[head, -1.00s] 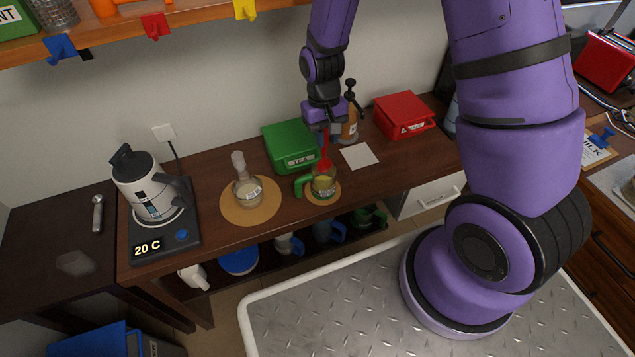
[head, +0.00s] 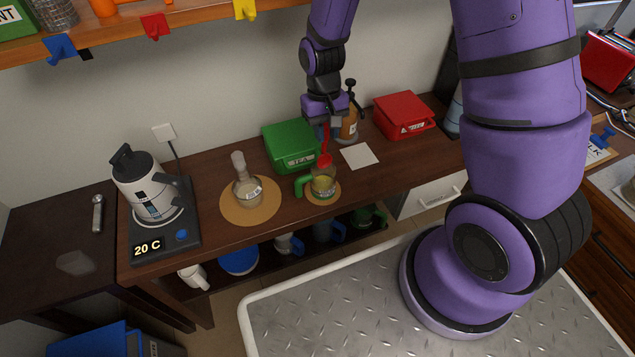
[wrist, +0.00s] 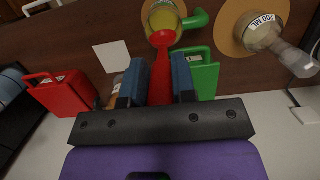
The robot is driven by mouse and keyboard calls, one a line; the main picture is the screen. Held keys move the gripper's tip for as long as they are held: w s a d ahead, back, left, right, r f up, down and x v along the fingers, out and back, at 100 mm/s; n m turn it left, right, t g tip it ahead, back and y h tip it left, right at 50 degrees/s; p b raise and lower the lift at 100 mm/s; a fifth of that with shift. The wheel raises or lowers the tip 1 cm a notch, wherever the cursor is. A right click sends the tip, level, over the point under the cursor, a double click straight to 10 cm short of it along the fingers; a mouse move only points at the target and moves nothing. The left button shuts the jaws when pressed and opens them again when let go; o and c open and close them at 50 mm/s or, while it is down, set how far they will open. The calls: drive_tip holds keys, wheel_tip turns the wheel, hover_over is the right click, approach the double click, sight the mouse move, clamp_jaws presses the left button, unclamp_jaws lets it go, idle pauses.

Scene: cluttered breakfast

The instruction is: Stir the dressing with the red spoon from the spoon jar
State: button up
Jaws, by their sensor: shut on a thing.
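My gripper (head: 327,122) is shut on the red spoon (head: 325,160), which hangs with its bowl down. The spoon also shows between the blue-padded fingers in the wrist view (wrist: 161,75). A glass mug (head: 322,186) with a green handle holds yellow-green dressing and stands on a small round tan mat (head: 334,195). The spoon's bowl is at the mug's top, overlapping its back rim in the head view; I cannot tell if it is inside or just above. The mug shows at the top of the wrist view (wrist: 180,25).
A white square (head: 359,156) and red box (head: 403,115) are at right.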

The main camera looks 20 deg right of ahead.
drive_tip(key=shift+r, duration=2.45)
